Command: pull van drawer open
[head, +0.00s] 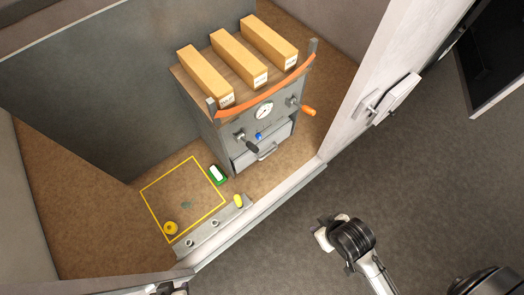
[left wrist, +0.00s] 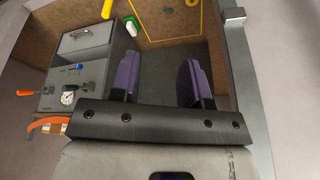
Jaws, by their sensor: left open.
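The van drawer (head: 247,159) is the light grey front low in the grey cabinet (head: 208,128), with a bar handle (head: 267,151). I cannot tell whether it is fully shut. In the left wrist view the scene is upside down, and the drawer (left wrist: 93,42) and its handle (left wrist: 80,34) show at the upper left. My left gripper (left wrist: 158,62) is open, its two purple fingers apart with nothing between them. It is away from the handle, to its right in that view. My right gripper's fingers do not show.
A gauge (head: 264,110), knobs and an orange lever (head: 307,110) are on the cabinet front. Boxes (head: 238,57) lie on top behind an orange strap (head: 270,88). A green-white item (head: 218,175) and yellow items stand by the yellow floor outline (head: 148,206). A sill (head: 255,210) edges the van floor.

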